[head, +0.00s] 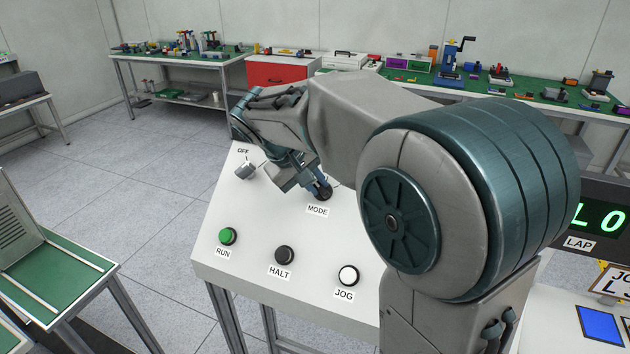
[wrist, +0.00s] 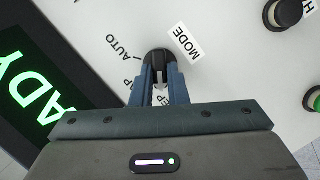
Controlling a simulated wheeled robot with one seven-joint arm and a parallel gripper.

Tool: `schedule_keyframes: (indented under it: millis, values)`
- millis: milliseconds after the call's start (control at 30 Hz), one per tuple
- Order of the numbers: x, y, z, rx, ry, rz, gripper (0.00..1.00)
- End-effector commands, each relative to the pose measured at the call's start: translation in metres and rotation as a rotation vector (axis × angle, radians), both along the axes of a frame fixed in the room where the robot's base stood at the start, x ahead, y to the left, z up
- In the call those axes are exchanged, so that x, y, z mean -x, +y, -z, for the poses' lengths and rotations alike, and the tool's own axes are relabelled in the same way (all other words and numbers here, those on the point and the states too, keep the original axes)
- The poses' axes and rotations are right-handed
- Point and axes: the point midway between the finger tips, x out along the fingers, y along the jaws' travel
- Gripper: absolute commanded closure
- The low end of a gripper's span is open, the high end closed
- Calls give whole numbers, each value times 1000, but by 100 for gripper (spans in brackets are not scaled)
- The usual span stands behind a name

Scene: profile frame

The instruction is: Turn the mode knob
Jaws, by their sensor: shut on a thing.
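The mode knob (wrist: 158,58) is a dark round knob on the white panel (head: 212,258), beside the label MODE (head: 317,210). In the wrist view my gripper (wrist: 160,68) has its two blue fingers on either side of the knob, shut on it. Letters reading AUTO and part of another word that I cannot fully read are printed around the knob. In the head view my gripper (head: 322,190) reaches down to the knob, and my arm covers part of the panel behind it. The knob's pointer direction is hard to tell.
On the panel are a green RUN button (head: 228,236), a black HALT button (head: 284,255), a white JOG button (head: 348,275) and a switch (head: 245,170) near OFF. A dark display with green characters (head: 600,218) is at the right.

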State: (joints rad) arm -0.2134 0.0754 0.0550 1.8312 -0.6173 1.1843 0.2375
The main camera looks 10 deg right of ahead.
Motion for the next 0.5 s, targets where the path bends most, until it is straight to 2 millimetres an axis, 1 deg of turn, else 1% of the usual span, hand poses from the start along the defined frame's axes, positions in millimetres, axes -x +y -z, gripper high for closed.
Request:
schedule_keyframes:
  millis: [300, 333, 367, 400, 500]
  values:
    - [-1, 1, -1, 1, -1, -6, 100]
    - [-1, 1, -1, 1, -1, -6, 84]
    - [-1, 1, -1, 1, -2, -5, 75]
    - [-1, 1, -1, 1, -2, -5, 65]
    - [0, 1, 0, 1, -1, -4, 65]
